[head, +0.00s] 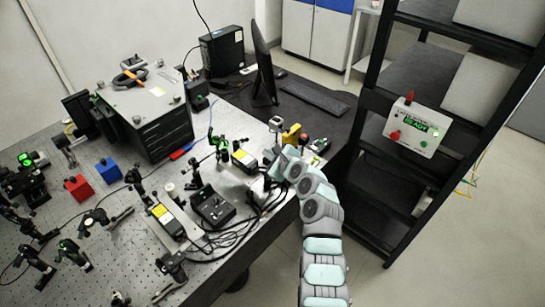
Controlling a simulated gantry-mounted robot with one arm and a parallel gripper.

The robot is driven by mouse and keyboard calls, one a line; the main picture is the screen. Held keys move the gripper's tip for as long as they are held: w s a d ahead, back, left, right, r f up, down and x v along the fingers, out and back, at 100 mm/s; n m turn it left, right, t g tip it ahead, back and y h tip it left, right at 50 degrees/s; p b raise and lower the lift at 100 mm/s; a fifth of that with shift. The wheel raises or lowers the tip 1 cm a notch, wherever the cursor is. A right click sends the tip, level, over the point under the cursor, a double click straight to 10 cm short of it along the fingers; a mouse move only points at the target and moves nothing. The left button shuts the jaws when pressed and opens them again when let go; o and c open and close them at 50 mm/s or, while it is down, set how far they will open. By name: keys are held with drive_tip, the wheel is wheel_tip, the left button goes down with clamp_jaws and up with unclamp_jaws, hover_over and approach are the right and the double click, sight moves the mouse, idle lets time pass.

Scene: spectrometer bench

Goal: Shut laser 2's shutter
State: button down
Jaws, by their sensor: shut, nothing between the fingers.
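Two laser units with yellow warning labels are on the optical bench in the head view. One laser (245,157) is just left of my arm's end; the other laser (167,217) is nearer the camera, to the left. I cannot read which is laser 2. The shutters are too small to make out. My gripper (272,168) is at the bench's right edge, beside the farther laser. It is small and partly hidden by my wrist; it is shut and empty. I cannot tell whether it touches anything.
A yellow object (291,135) stands just behind my wrist. Optic mounts crowd the bench's left side. A black rack (385,160) with a white status box (418,127) stands right.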

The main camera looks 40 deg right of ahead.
drive_tip(key=w+a, duration=0.1)
drive_tip(key=w, duration=0.5)
drive_tip(key=shift+a+r, duration=0.15)
drive_tip(key=shift+r, duration=0.3)
